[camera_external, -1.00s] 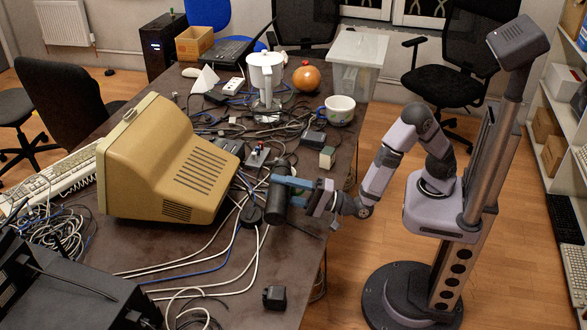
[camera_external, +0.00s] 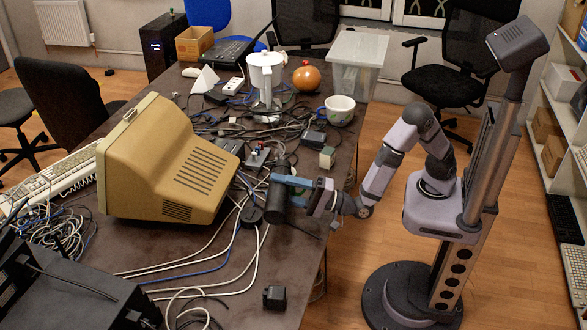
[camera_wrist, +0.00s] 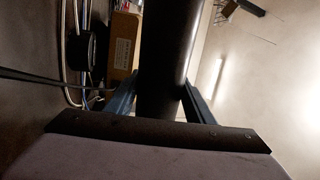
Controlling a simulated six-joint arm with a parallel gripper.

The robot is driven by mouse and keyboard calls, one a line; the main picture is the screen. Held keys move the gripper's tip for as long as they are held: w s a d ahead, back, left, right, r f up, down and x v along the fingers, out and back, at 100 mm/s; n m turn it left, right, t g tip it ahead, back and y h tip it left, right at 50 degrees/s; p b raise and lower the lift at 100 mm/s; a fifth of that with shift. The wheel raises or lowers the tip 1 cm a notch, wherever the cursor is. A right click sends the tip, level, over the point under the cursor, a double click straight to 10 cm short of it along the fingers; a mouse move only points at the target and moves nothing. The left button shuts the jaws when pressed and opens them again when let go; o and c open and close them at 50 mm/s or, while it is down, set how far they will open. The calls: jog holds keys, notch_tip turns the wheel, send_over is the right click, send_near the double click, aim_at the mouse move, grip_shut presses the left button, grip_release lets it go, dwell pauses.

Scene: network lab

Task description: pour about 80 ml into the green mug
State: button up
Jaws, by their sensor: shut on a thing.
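My gripper (camera_external: 290,185) is shut on a dark cylindrical container (camera_external: 275,206) at the table's right side, beside the old monitor. In the wrist view the container (camera_wrist: 168,50) runs up between the two blue fingers, and its top end is out of view. Its contents do not show. A pale mug (camera_external: 340,111) with a dark blue handle on its left stands upright near the table's far right edge, well apart from my gripper. No plainly green mug shows.
A beige monitor (camera_external: 165,160) stands close left of the container. Cables, a small beige box (camera_external: 327,157) and a dark box (camera_external: 313,139) lie between my gripper and the mug.

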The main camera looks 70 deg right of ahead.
jog(key=shift+r, duration=0.2)
dwell(0.4)
jog(key=n+p, duration=0.1)
jog(key=p, duration=0.1)
jog(key=shift+a+f+n+y+p, duration=0.1)
jog(key=shift+a+n+y+p, duration=0.1)
jog(key=shift+n+y+p, duration=0.15)
jog(key=shift+a+f+n+p, duration=0.2)
jog(key=shift+n+p, duration=0.1)
jog(key=shift+n, duration=0.15)
jog(key=shift+s+f, duration=0.15)
jog(key=shift+y, duration=0.35)
jog(key=shift+a+n, duration=0.1)
jog(key=shift+n, duration=0.2)
jog(key=shift+n+g, duration=0.4)
jog(key=shift+n, duration=0.2)
jog(key=shift+n+y, duration=0.3)
jog(key=shift+n, duration=0.2)
